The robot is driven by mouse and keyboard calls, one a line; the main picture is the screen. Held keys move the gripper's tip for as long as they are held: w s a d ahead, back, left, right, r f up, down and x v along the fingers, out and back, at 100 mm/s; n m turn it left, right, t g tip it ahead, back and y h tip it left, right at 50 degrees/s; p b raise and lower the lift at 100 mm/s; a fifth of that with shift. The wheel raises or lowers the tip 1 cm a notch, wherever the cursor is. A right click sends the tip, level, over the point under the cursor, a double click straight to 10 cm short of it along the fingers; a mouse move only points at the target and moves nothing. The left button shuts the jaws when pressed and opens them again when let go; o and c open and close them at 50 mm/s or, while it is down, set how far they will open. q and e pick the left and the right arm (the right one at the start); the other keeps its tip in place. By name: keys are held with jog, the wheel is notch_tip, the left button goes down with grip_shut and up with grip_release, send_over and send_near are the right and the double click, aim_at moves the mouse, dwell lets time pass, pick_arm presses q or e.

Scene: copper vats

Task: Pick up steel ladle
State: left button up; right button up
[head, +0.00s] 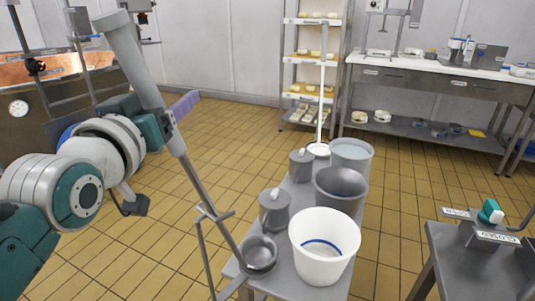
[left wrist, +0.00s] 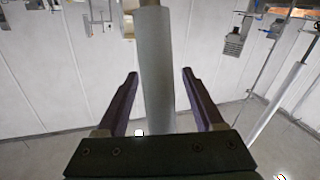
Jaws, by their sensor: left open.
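The steel ladle (head: 188,165) leans at a slant, its thick grey handle at the upper left and its round cup (head: 260,254) low at the front end of the bench. Its shaft passes a thin metal rest (head: 214,216). My left gripper (head: 172,108) is at the handle, with one purple finger showing beyond it and the rest partly hidden. In the left wrist view the grey handle (left wrist: 157,75) stands between the two open fingers, with a gap on each side. My right gripper is not in view.
The narrow grey bench holds a white bucket (head: 325,245), a grey pot (head: 341,188), a pale bucket (head: 351,154) and two lidded grey cans (head: 274,208). A white long-handled ladle (head: 322,95) stands behind. A valve table (head: 470,255) is at right. The tiled floor between is clear.

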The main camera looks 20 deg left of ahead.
pick_arm(q)
grip_shut()
dwell(0.5)
